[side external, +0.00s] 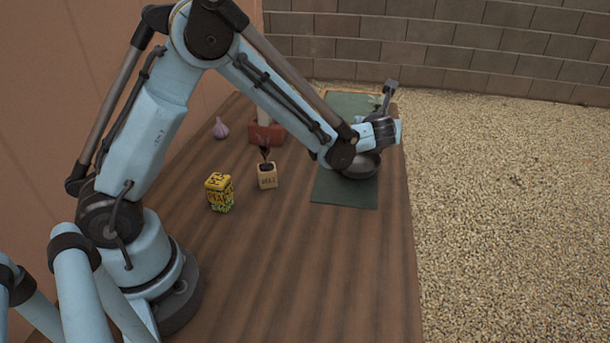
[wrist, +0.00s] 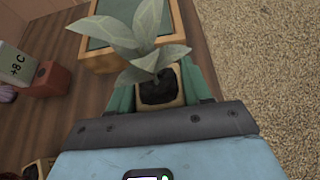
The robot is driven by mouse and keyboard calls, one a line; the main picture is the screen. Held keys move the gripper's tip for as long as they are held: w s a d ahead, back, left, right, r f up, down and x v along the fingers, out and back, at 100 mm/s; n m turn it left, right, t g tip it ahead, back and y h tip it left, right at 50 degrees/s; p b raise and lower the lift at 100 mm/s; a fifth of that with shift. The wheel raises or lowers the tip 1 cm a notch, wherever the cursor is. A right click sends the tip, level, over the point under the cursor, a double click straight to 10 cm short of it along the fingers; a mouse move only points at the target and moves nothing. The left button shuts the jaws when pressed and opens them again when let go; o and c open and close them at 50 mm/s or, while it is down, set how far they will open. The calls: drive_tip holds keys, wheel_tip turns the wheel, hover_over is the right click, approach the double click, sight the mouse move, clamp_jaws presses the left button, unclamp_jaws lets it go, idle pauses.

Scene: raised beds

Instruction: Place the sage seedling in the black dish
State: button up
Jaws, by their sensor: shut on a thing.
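The sage seedling (wrist: 150,45) has broad grey-green leaves and sits in a small pale square pot with dark soil. In the wrist view, my gripper (wrist: 158,92) is shut on this pot, with a teal finger on each side. The black dish (side external: 364,168) is round and lies on a dark green mat; in the side view it shows just below my wrist, partly covered by the arm. My fingers and the seedling are hidden there, so I cannot tell their height over the dish. The dish does not show in the wrist view.
A wood-framed box with a green top (wrist: 97,38) stands beyond the seedling. On the planks are a yellow tin (side external: 219,192), a dark-leaved plant in a lettered pot (side external: 267,177), a red block (side external: 267,134) and a garlic bulb (side external: 220,129). Gravel lies past the right edge.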

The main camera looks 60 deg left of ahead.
drive_tip(key=shift+f, duration=2)
drive_tip(key=shift+f, duration=0.2)
drive_tip(key=o, duration=1.1)
drive_tip(key=shift+c, duration=0.2)
